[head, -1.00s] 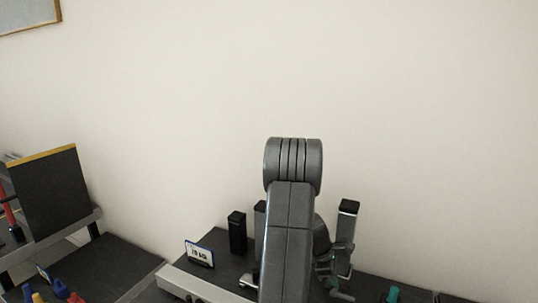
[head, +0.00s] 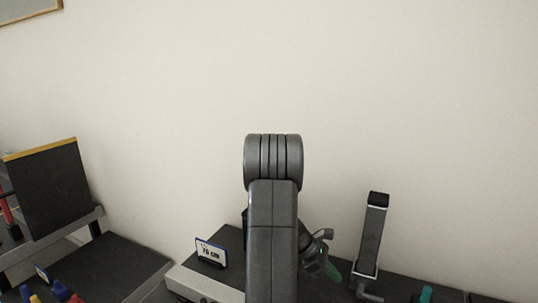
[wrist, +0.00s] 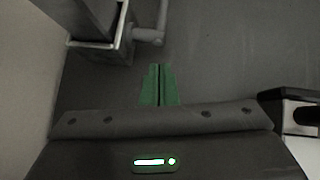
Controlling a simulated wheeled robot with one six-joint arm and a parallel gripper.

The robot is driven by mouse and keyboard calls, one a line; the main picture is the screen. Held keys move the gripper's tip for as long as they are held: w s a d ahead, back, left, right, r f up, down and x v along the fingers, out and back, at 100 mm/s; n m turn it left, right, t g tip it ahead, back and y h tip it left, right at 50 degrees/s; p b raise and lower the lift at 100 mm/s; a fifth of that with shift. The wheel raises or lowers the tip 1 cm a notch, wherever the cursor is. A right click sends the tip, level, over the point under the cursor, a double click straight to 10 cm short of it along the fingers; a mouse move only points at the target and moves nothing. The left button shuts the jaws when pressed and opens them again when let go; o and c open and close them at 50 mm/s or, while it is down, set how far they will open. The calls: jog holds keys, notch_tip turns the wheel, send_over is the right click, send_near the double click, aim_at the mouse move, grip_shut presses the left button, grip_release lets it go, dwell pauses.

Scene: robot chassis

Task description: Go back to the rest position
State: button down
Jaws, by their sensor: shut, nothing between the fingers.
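My gripper (head: 331,268) shows at the right of my arm in the head view, partly hidden behind it. In the wrist view, its green fingers (wrist: 159,86) lie side by side, shut, with nothing between them. A dark grey post (head: 370,236) with a black cap leans slightly in a metal holder (head: 365,273) to the right of my gripper, apart from it. The holder (wrist: 129,24) also shows at the top left of the wrist view.
A small sign (head: 211,252) reading "70 cm" stands on the dark bench to the left of my arm. A dark board (head: 47,190) with a yellow top edge stands at far left. Coloured items (head: 62,292) lie below it.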

jog(key=shift+v, duration=2)
